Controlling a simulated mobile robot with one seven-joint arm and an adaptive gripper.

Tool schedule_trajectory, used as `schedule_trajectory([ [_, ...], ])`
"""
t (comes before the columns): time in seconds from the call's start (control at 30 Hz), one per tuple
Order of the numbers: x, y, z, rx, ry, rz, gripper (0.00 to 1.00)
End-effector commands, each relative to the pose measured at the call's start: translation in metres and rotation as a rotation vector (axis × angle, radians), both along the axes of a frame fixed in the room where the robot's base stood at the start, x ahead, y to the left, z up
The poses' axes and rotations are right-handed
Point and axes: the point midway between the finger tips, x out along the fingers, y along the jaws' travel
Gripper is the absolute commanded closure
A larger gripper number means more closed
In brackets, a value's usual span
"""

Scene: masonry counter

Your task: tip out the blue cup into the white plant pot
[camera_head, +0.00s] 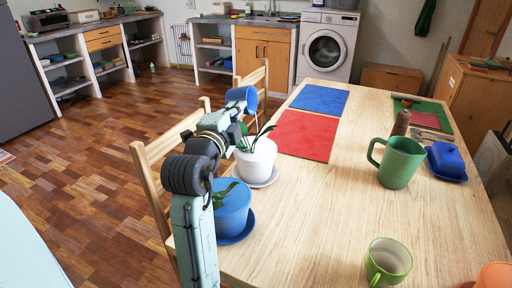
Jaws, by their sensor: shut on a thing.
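The blue cup (240,97) is held up and tilted over on its side, its mouth towards the right. My gripper (232,112) is shut on it, above and a little left of the white plant pot (257,161). A thin pale streak runs down from the cup's mouth towards the pot; I cannot tell for sure what it is. The white pot stands on a saucer (266,183) on the table and holds a plant with long green leaves. My arm partly hides the pot's left side, and the fingertips are hard to make out.
A blue pot (234,208) with a plant stands just in front of the white pot. A red mat (306,135) and a blue mat (320,98) lie behind. A green mug (398,163), a blue butter dish (446,160) and a light green cup (388,261) stand to the right. The table's middle is clear.

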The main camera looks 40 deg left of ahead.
Motion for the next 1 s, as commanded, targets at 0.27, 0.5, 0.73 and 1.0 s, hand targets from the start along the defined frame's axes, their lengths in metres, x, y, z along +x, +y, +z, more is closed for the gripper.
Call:
schedule_trajectory([
  [0.27,0.003,-0.003,0.001,0.020,0.004,-0.001,1.00],
  [0.5,0.007,-0.006,0.001,0.036,0.011,-0.003,1.00],
  [0.73,0.012,-0.009,0.001,0.053,0.017,-0.002,1.00],
  [1.0,0.001,-0.001,0.005,0.016,0.005,0.003,1.00],
])
